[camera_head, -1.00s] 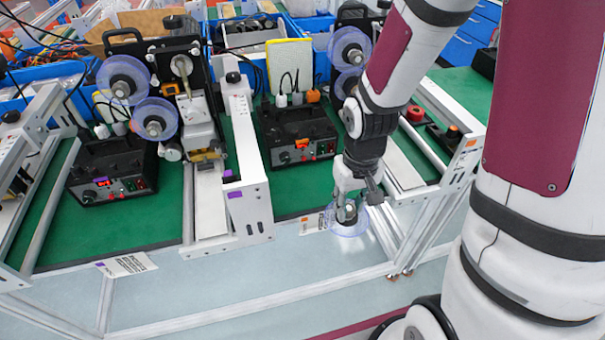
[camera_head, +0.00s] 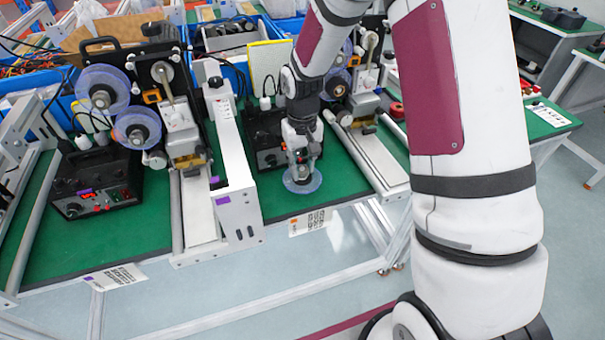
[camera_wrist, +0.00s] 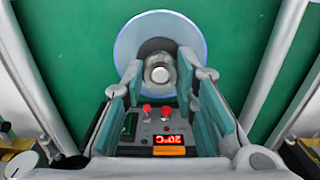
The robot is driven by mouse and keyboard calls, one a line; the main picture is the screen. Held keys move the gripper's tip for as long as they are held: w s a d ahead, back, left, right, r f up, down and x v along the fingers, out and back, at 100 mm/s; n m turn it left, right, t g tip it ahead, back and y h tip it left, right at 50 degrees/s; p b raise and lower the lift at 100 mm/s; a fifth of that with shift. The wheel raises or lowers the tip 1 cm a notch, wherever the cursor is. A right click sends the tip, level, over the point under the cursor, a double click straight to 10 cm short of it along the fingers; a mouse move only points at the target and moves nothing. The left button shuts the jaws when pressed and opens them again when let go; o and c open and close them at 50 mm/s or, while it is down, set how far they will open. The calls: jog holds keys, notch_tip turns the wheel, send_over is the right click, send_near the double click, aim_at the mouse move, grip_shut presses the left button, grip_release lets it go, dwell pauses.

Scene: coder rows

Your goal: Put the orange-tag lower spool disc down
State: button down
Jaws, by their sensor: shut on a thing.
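The clear, bluish spool disc (camera_head: 315,183) with a metal hub is at my gripper (camera_head: 301,175), over the green mat near the table's front edge, in front of a black control box. In the wrist view the disc (camera_wrist: 192,38) lies ahead of my gripper (camera_wrist: 161,78), with its hub (camera_wrist: 160,72) between the two fingertips. My gripper is shut on the hub. The disc looks about flat; I cannot tell whether it touches the mat. The control box shows an orange tag (camera_wrist: 170,151) beside a red display in the wrist view.
A white label (camera_head: 310,222) with an orange mark hangs at the front edge. A white metal rail (camera_head: 232,165) stands left of the disc, and another rail (camera_head: 368,165) lies right. The left machine carries two clear discs (camera_head: 103,88). Green mat (camera_head: 270,207) is bare around the disc.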

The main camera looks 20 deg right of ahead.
aim_at(302, 169)
jog(key=shift+f, duration=1.7)
jog(key=c, duration=1.3)
grip_release()
jog(key=shift+f, duration=0.1)
